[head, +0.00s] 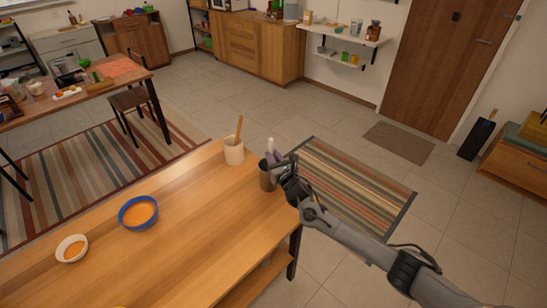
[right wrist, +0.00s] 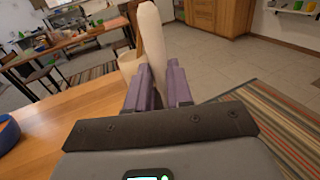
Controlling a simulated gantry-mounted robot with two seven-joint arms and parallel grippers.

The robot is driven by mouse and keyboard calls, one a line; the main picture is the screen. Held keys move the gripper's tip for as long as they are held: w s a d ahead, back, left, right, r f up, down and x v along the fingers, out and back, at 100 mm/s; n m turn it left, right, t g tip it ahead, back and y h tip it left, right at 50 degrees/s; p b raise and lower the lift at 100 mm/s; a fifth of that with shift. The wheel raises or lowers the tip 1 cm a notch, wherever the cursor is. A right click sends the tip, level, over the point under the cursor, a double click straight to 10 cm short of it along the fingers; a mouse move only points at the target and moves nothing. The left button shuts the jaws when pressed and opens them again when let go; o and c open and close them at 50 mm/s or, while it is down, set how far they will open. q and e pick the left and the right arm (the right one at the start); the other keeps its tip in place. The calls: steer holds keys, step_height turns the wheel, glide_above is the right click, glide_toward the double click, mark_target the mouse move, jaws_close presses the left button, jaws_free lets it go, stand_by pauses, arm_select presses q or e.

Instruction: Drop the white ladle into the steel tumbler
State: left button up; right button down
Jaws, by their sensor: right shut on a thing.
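The white ladle (head: 270,145) stands roughly upright, its pale end showing just above the steel tumbler's rim in the head view. The steel tumbler (head: 267,178) stands near the table's right corner. My right gripper (head: 280,160) is shut on the ladle, at the tumbler's upper right. In the right wrist view the ladle (right wrist: 152,40) rises between the purple fingers of the same gripper (right wrist: 158,88). The ladle's lower part is hidden, so I cannot tell whether it is inside the tumbler. My left gripper is not in view.
A white crock (head: 234,154) with a wooden utensil stands just left of the tumbler. A blue bowl (head: 126,223) and a white bowl (head: 62,246), both with orange contents, stand farther left on the wooden table (head: 190,240). The table's edge is close to the tumbler.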

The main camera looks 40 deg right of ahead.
steer(key=c, duration=0.9)
jaws_free()
steer(key=shift+c, duration=0.2)
